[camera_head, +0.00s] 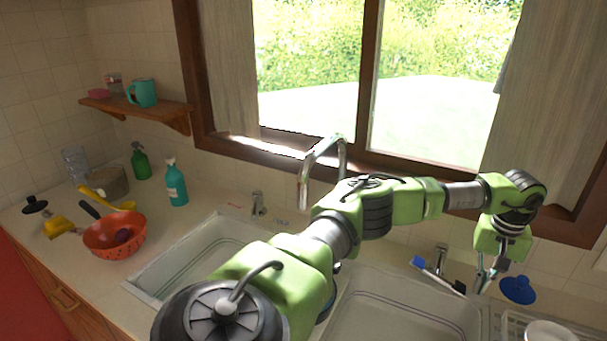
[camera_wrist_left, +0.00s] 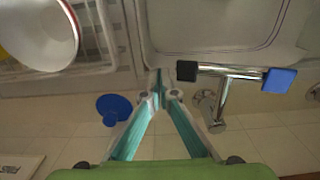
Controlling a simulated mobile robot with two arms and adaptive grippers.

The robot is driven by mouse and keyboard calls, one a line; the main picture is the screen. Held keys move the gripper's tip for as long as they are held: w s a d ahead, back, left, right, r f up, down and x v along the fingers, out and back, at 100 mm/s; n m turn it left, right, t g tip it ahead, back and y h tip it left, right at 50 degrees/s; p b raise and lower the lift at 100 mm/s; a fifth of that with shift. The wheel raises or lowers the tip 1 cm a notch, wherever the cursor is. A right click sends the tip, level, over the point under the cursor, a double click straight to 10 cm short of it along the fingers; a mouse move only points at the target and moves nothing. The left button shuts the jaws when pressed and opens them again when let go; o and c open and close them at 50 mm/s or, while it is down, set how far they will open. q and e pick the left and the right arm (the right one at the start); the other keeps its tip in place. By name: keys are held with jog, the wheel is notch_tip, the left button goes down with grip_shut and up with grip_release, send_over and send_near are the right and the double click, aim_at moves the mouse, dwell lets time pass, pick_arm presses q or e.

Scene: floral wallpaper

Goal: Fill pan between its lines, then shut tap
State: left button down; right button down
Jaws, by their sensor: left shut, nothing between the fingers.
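My left gripper (camera_head: 485,283) is at the right, beside the tap handle (camera_head: 437,272), with its fingers shut and empty. In the left wrist view its fingertips (camera_wrist_left: 159,76) meet just left of the handle's black end, apart from it as far as I can tell. The handle is a chrome crossbar (camera_wrist_left: 228,72) with one black and one blue end. The chrome spout (camera_head: 322,160) arches up in front of the window. My left arm hides the area below it; only a sliver of something blue shows there. I cannot make out the pan, its lines or any water. My right gripper is not in view.
Two sink basins (camera_head: 398,312) lie under my arm. A blue stopper-like thing (camera_head: 517,290) and a white bowl (camera_head: 550,332) are at the right. At the left are a red colander (camera_head: 113,247), bottles (camera_head: 176,184) and a shelf (camera_head: 150,110).

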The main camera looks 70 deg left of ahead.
pick_arm(q)
notch_tip(320, 180, up, 7)
jog(key=p, duration=0.3)
jog(key=shift+p, duration=0.4)
jog(key=shift+f, duration=0.15)
